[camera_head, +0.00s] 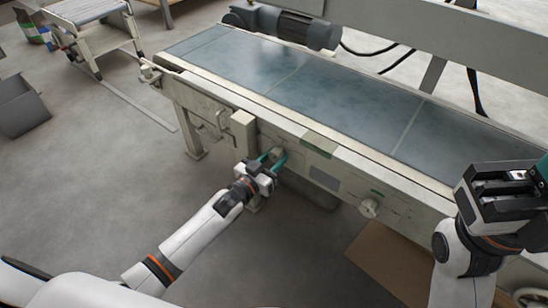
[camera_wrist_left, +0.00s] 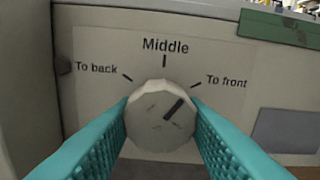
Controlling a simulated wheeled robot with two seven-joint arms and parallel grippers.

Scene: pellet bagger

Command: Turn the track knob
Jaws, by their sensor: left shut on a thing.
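The track knob (camera_wrist_left: 160,116) is a pale, round, faceted knob on a light panel in the left wrist view. Its dark pointer line is tilted up and to the right, towards the "To front" mark. The labels "To back", "Middle" and "To front" stand around it. My left gripper (camera_head: 272,158) is at the side of the conveyor in the head view, with its teal fingers shut on the knob from both sides. In the head view the fingers mostly hide the knob. My right gripper (camera_head: 506,190) is at the right edge, away from the panel; its finger gap is unclear.
The conveyor (camera_head: 345,102) has a blue-grey belt and a motor (camera_head: 290,25) at its far side. Another round knob (camera_head: 369,207) sits further right on its side rail. A cardboard sheet (camera_head: 392,262) lies on the floor below. The floor at left is mostly open.

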